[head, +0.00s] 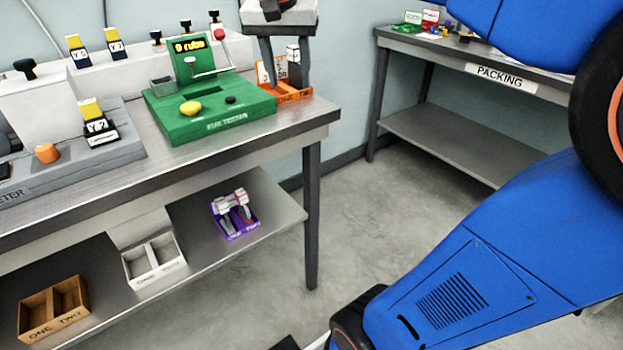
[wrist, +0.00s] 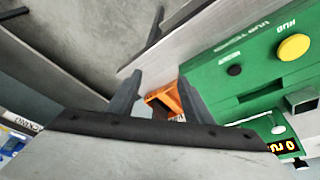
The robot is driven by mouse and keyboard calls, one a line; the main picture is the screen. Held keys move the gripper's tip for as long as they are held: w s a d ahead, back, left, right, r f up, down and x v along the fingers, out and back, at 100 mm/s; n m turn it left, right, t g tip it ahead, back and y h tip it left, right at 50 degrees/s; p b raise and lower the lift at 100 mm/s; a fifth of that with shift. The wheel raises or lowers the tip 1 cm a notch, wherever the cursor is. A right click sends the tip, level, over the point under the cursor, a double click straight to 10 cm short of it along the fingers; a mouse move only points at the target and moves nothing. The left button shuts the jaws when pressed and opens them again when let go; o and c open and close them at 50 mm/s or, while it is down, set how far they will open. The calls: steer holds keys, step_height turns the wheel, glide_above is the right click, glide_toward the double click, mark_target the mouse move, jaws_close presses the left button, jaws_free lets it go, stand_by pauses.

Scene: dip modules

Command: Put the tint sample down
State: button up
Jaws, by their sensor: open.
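My gripper (head: 288,82) is open, pointing down over the orange two-slot tray (head: 292,98) at the right end of the bench. Its fingers reach down on either side of a small block with a white top and dark body (head: 294,66), which stands upright in or at the tray. A pale lettered piece (head: 281,70) shows beside it. I cannot tell which of these is the tint sample, or whether a finger touches either. In the wrist view the orange tray (wrist: 163,101) shows between my open fingers (wrist: 158,82); no sample is clear there.
A green tester (head: 215,108) with a yellow button and lit display stands just left of the tray. The bench's right edge is close by. Trays, including a purple one (head: 234,219), sit on the shelf below. A packing table (head: 500,78) stands at the back right.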

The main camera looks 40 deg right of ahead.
steer(key=s+a+f+n+t+y, duration=0.1)
steer(key=s+a+f+n, duration=0.2)
steer(key=s+f, duration=0.5)
steer(key=s+a+f+n+t+y, duration=0.1)
steer(key=s+a+f+n, duration=0.2)
steer(key=f, duration=1.2)
steer(key=s+n, duration=0.2)
steer(key=s, duration=0.3)
steer(key=shift+s+n+y, duration=0.3)
steer(key=shift+s+n, duration=0.1)
